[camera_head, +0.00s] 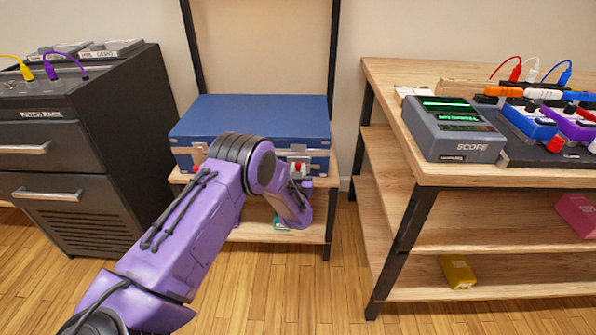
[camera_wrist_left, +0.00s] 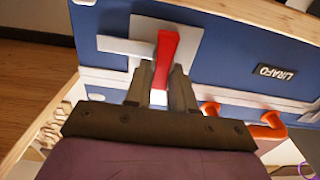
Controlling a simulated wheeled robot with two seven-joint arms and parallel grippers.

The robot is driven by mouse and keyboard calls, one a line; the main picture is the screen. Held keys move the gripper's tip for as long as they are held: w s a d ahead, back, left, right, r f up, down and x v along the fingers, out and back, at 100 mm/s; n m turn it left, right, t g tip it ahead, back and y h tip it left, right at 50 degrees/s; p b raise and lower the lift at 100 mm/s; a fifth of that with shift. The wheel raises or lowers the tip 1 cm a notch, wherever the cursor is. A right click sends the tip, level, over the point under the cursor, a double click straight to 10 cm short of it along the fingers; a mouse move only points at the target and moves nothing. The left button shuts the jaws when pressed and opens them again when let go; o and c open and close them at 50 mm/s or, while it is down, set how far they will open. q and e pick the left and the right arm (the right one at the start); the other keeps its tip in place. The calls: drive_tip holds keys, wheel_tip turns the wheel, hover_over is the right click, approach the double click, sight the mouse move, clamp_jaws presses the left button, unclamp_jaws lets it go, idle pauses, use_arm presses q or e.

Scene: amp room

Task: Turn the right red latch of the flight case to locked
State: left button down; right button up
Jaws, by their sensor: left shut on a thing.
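The blue flight case (camera_head: 255,113) lies closed on the wooden shelf in the middle. In the left wrist view its blue face (camera_wrist_left: 235,58) carries a pale latch plate (camera_wrist_left: 140,38) with a red latch lever (camera_wrist_left: 165,48). My left gripper (camera_wrist_left: 158,84) is shut on this lever, with one finger on each side of it. In the head view the red latch (camera_head: 298,166) shows as a small spot at the case's right front. My left gripper is mostly hidden there by my purple arm. The case's left front is partly hidden too. My right gripper is not in view.
A black patch rack (camera_head: 70,130) stands left of the shelf. A wooden table (camera_head: 440,172) with a scope (camera_head: 450,130) and several pedals and cables stands at the right. A red-orange curved handle (camera_wrist_left: 268,128) is near the gripper. Floor is free between shelf and table.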

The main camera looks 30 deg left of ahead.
use_arm(q)
drive_tip(key=shift+s+a+f+n+b, duration=0.25)
drive_tip(key=shift+n+b, duration=0.45)
drive_tip(key=shift+n, duration=2.25)
drive_tip(key=shift+s+a+f+n+b, duration=0.25)
drive_tip(key=shift+n+b, duration=0.45)
drive_tip(key=shift+n, duration=2.2)
drive_tip(key=shift+w+a+f+n+b, duration=0.1)
drive_tip(key=shift+f+n+b, duration=0.45)
drive_tip(key=shift+n, duration=2.4)
drive_tip(key=shift+r, duration=0.2)
drive_tip(key=c, duration=1)
unclamp_jaws()
drive_tip(key=shift+o, duration=0.2)
drive_tip(key=p+v, duration=0.1)
drive_tip(key=v, duration=0.9)
drive_tip(key=shift+s+p, duration=0.3)
drive_tip(key=shift+p, duration=0.05)
